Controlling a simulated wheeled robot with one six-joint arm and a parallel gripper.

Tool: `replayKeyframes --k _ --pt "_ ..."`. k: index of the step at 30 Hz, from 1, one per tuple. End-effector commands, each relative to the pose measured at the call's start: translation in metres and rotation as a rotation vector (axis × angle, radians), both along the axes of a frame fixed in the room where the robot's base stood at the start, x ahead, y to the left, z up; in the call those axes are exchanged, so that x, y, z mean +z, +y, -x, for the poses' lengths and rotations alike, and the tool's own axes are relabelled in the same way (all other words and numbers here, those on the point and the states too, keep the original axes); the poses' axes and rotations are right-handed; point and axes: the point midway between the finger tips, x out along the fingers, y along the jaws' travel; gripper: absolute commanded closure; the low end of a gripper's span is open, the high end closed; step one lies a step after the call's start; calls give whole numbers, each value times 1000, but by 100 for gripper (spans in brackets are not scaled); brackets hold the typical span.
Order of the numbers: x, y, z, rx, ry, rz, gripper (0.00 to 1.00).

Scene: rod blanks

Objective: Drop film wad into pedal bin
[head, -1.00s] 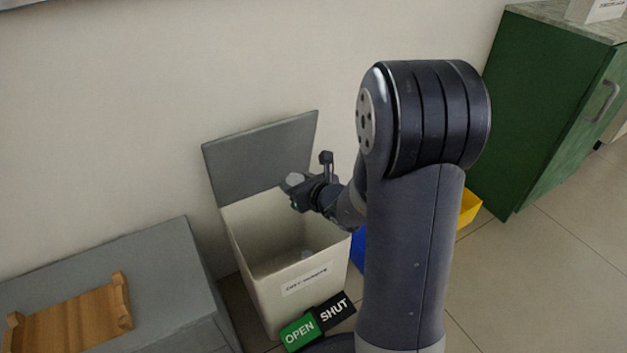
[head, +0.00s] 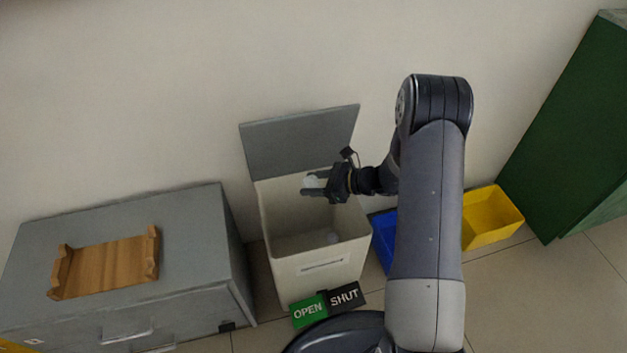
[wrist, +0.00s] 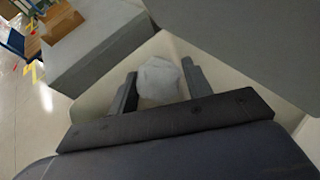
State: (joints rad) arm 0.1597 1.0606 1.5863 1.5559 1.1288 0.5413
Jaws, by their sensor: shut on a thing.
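The pedal bin (head: 290,283) is a cream box with its grey lid (head: 300,143) raised against the wall. My gripper (head: 318,184) is over the bin's open mouth, near the back right part of the rim. It is shut on the whitish film wad (head: 312,183). In the wrist view the wad (wrist: 158,80) sits between the two dark fingers of my gripper (wrist: 157,90), with the cream bin behind it.
Green OPEN and black SHUT plates (head: 328,303) are at the bin's front foot. A blue bin (head: 384,240) and a yellow bin (head: 492,217) stand to the right. A grey cabinet (head: 200,225) with a wooden tray (head: 105,266) is at left, a green cabinet (head: 570,130) at far right.

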Motion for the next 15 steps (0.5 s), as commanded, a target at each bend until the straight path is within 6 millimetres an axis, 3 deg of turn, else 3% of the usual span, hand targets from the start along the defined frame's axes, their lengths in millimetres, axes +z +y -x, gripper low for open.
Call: replayKeyframes --k 8,15 --pt "-19 1 1 10 -1 0 74" --pt "-49 1 1 9 0 0 74"
